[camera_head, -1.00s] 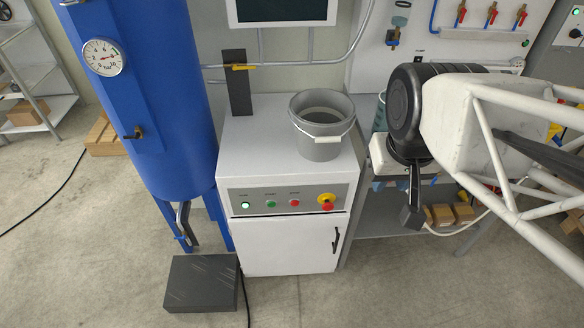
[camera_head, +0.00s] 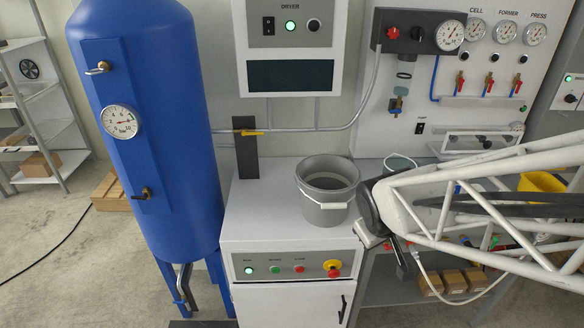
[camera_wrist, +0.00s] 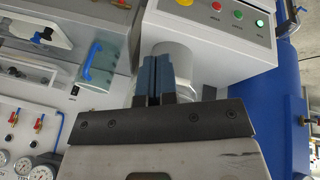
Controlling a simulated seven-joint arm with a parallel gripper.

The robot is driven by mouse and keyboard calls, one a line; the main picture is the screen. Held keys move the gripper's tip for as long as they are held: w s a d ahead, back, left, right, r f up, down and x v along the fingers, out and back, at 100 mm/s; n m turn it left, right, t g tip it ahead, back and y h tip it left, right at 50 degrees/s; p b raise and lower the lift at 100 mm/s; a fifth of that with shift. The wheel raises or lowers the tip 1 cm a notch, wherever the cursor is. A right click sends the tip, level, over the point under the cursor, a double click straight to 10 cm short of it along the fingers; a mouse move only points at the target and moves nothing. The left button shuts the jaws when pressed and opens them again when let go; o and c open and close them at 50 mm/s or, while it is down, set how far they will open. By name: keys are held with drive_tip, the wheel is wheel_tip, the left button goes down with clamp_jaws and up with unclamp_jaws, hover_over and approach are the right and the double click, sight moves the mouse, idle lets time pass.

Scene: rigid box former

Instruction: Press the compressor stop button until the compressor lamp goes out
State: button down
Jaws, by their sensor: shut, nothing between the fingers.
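The white compressor cabinet (camera_head: 285,302) has a grey control panel on its upper front. At the panel's left the lamp (camera_head: 248,270) glows green, and it also glows in the wrist view (camera_wrist: 260,25). Beside it sit a green button (camera_head: 276,270) and a red button (camera_head: 299,269), which I take for stop; the labels are too small to read. The red button also shows in the wrist view (camera_wrist: 217,6). At the panel's right is a red knob on yellow (camera_head: 332,267). My gripper (camera_wrist: 157,62) is shut and empty, to the right of the cabinet in the head view, apart from the buttons.
A grey bucket (camera_head: 325,205) stands on the cabinet's right top. A blue tank (camera_head: 165,200) stands left of the cabinet. A dryer box (camera_head: 290,75) hangs above. A gauge panel (camera_head: 455,110) and a bench are at the right. Space before the button panel looks clear.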

sight(300, 270)
drive_tip(key=w+a+f+n+t+y, duration=0.1)
drive_tip(key=w+a+f+n, duration=0.15)
drive_tip(key=f, duration=0.35)
drive_tip(key=w+a+f+n+y, duration=0.1)
drive_tip(key=w+f+n, duration=0.25)
drive_tip(key=f, duration=0.25)
drive_tip(key=a+f+n+y, duration=0.2)
drive_tip(key=a+f+n, duration=0.1)
drive_tip(key=f, duration=0.4)
drive_tip(key=a+f+n+y, duration=0.2)
drive_tip(key=a+f+n, duration=0.1)
drive_tip(key=f, duration=0.4)
drive_tip(key=shift+a, duration=0.4)
drive_tip(key=shift+w+f, duration=0.1)
drive_tip(key=shift+w, duration=0.05)
drive_tip(key=shift+w+a+f, duration=0.6)
drive_tip(key=shift+w+f, duration=0.7)
drive_tip(key=shift+w, duration=0.15)
drive_tip(key=shift+w+a+f, duration=0.65)
drive_tip(key=shift+w+f, duration=0.65)
drive_tip(key=shift+w, duration=0.1)
drive_tip(key=shift+w+a+f, duration=0.6)
drive_tip(key=shift+w+f, duration=0.7)
drive_tip(key=shift+w, duration=0.15)
